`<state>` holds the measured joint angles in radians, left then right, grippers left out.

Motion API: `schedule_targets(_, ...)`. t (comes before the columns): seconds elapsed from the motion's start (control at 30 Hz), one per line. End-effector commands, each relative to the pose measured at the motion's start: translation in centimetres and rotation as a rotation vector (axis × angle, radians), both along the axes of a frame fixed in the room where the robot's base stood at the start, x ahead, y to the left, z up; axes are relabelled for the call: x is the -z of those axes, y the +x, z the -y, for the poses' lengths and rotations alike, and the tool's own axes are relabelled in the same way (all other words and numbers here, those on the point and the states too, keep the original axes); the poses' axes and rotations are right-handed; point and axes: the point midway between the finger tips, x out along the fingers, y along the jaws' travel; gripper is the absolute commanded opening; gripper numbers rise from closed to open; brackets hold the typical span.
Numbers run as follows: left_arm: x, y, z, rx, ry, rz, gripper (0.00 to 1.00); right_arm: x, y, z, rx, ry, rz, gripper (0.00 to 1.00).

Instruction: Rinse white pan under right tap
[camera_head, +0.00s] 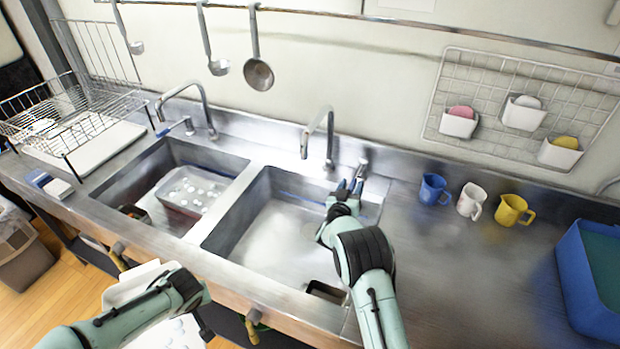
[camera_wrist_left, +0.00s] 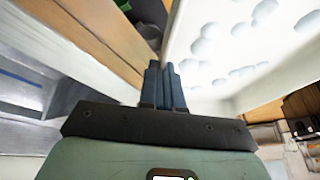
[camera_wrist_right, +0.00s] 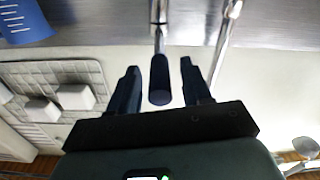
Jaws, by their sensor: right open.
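The white pan (camera_head: 125,292) is at the lower left of the head view, in front of the counter and partly hidden by my left arm. Pale foam-like spots cover its inside in the left wrist view (camera_wrist_left: 240,60). My left gripper (camera_wrist_left: 165,80) has its fingers close together at the pan's edge. The right tap (camera_head: 330,130) arches over the right sink (camera_head: 262,225). My right gripper (camera_head: 347,187) is open beside the tap's base. In the right wrist view a dark tap handle (camera_wrist_right: 158,82) shows between its open fingers (camera_wrist_right: 160,88).
The left sink (camera_head: 140,172) holds a clear tub (camera_head: 190,192) with spotted contents. Blue (camera_head: 433,188), white (camera_head: 471,200) and yellow (camera_head: 512,210) mugs stand right of the right tap. A dish rack (camera_head: 75,115) is at the left. The right sink has free room.

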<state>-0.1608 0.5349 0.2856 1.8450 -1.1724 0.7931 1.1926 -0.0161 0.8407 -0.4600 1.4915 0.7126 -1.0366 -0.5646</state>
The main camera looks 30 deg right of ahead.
Motion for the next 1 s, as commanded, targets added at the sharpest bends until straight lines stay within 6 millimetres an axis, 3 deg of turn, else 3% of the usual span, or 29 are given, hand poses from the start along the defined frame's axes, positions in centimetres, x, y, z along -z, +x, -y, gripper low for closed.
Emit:
schedule_targets(0.53,-0.6,0.3,0.3,0.01,-0.005,0.012,0.0,0.0,0.2,-0.4,0.0,0.0,0.0,0.48)
schedule_targets(0.57,-0.6,0.3,0.3,0.011,-0.004,0.012,0.0,0.0,0.1,-0.4,0.0,0.0,0.0,0.45)
schedule_targets(0.7,-0.7,0.4,0.4,0.011,-0.005,0.013,0.0,0.0,0.2,-0.4,0.0,0.0,0.0,0.0)
schedule_targets(0.87,-0.4,0.2,0.2,0.006,-0.002,0.008,0.0,0.0,0.1,-0.3,0.0,0.0,0.0,0.0)
schedule_targets(1.0,1.4,-0.5,0.1,0.003,-0.001,-0.006,0.0,0.4,-0.8,0.6,-0.01,-0.001,0.001,0.0)
